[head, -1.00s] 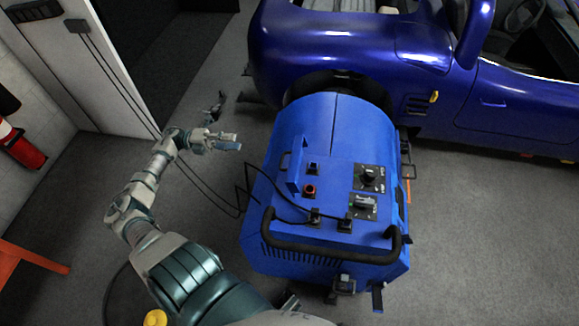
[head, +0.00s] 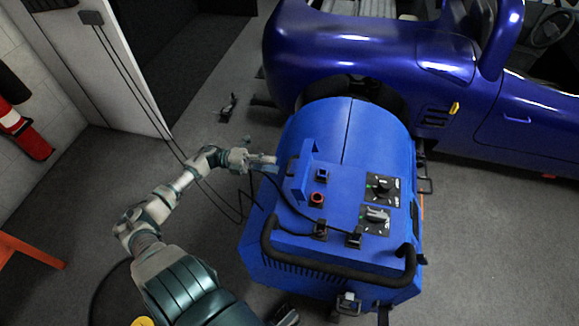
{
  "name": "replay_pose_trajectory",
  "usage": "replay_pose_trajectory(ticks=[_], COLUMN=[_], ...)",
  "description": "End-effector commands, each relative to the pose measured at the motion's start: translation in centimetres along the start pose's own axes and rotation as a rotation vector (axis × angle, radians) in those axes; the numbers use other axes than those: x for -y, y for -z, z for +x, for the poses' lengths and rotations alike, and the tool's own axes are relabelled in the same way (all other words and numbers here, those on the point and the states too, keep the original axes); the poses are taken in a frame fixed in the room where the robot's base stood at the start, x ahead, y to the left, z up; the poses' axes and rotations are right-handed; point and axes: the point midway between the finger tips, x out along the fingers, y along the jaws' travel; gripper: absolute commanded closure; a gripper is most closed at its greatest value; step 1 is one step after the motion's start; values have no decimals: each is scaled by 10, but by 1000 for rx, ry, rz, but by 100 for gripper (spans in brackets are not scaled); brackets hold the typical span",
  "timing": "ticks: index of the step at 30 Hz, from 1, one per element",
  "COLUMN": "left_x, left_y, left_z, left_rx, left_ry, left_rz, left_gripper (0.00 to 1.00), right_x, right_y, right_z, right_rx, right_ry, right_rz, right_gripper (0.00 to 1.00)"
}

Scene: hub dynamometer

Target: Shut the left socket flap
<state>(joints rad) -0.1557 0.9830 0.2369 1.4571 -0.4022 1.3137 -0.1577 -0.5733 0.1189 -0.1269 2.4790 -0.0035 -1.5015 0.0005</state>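Two black knobs (head: 383,187) sit right of the sockets. Cables run to plugs (head: 354,238) near the black handle bar (head: 340,273). The blue car (head: 400,70) fills the back. Grey floor is clear at right; an orange frame (head: 30,250) stands far left.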

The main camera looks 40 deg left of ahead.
Motion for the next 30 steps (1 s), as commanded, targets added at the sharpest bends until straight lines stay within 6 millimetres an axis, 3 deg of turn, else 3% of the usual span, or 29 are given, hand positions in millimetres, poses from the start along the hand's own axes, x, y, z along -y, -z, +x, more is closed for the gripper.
replay_pose_trajectory(ticks=[3, 9, 14, 21, 22, 26, 30], left_x=[0, 1, 2, 0, 0, 0, -1], left_y=[0, 2, 3, 1, 1, 0, 0], left_z=[27, 58, 69, 66, 66, 66, 65], left_rx=[-2, -1, 0, 0, 0, 1, 2], left_ry=[2, -1, -4, -1, 0, -1, -1], left_rz=[1, 2, 2, 0, -1, -1, -1], left_gripper=[63, 63, 63, 63, 65, 97, 100], right_x=[0, 1, 1, 0, 0, -1, 0], right_y=[0, 1, 2, 2, 2, 2, 2], right_z=[1, 1, 1, 1, 1, 1, 2], right_rx=[0, -7, -10, -10, -10, -10, -10], right_ry=[2, 3, 3, 1, 1, 0, 1], right_rz=[1, 0, 0, -1, -2, -3, -3], right_gripper=[51, 51, 51, 51, 51, 51, 51])
